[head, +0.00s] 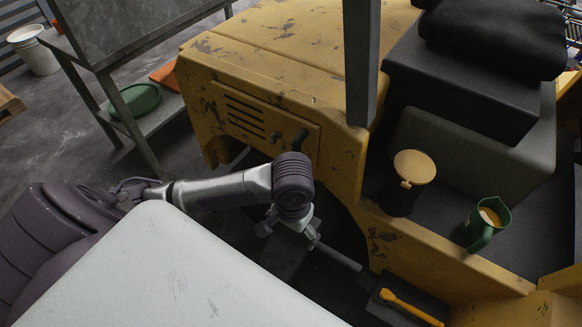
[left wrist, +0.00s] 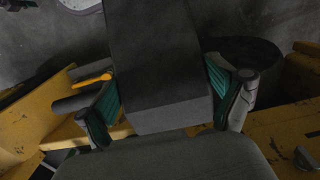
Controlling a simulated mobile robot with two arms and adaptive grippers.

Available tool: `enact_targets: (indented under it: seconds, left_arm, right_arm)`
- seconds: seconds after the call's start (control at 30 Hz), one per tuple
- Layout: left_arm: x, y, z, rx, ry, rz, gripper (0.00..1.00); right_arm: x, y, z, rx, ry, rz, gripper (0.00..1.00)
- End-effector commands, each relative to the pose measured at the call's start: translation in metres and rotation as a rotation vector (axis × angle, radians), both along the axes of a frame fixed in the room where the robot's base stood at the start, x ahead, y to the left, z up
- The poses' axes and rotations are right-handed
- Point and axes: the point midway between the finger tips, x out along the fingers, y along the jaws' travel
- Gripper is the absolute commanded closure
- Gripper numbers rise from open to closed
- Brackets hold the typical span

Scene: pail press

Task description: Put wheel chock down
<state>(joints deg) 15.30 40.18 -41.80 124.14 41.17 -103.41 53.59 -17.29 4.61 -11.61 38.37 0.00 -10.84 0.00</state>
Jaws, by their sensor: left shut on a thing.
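The wheel chock (left wrist: 158,55) is a dark grey block, seen large in the left wrist view between the two green-padded fingers. My left gripper (head: 290,232) is shut on it, with one finger on each side; the gripper also shows in the left wrist view (left wrist: 166,95). In the head view the chock (head: 284,256) is a dark shape below the gripper, beside the yellow vehicle (head: 270,95), partly hidden by the fingers. I cannot tell whether its underside touches the floor. My right gripper is not in view.
A yellow-handled tool (head: 410,307) lies on the vehicle's low step. A dark canister with a yellow lid (head: 414,167) and a green jug (head: 477,238) stand on the vehicle. A metal table (head: 128,118) and a white bucket (head: 38,55) are at the left.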

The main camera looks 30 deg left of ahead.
Motion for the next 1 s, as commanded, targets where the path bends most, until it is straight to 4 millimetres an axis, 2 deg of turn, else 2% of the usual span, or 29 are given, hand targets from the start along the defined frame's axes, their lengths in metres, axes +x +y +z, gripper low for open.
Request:
enact_targets:
  seconds: [0.03,0.1,0.2,0.47,0.57,0.67,0.83,1.0]
  left_arm:
    - [-0.002,0.0,0.007,-0.002,-0.001,0.0,0.76]
    - [-0.003,0.0,0.008,-0.001,-0.002,0.001,0.76]
    - [-0.004,0.0,0.008,0.0,-0.002,0.002,0.76]
    - [-0.004,0.0,0.007,0.0,-0.003,0.002,0.76]
    - [0.0,0.0,0.013,-0.003,-0.007,0.0,0.76]
    - [0.01,-0.003,0.03,-0.011,-0.017,-0.003,0.76]
    - [0.03,-0.006,0.08,-0.022,-0.026,-0.008,0.76]
    - [0.037,-0.004,0.127,-0.015,-0.018,-0.007,0.76]
  right_arm:
    - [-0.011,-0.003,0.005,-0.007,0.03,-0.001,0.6]
    - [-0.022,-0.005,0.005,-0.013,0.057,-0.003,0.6]
    - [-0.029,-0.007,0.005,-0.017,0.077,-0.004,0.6]
    - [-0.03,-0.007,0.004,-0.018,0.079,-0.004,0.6]
    - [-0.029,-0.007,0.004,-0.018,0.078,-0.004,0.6]
    - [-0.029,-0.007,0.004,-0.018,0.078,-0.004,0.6]
    - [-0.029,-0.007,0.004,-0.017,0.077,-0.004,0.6]
    - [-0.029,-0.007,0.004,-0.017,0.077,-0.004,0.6]
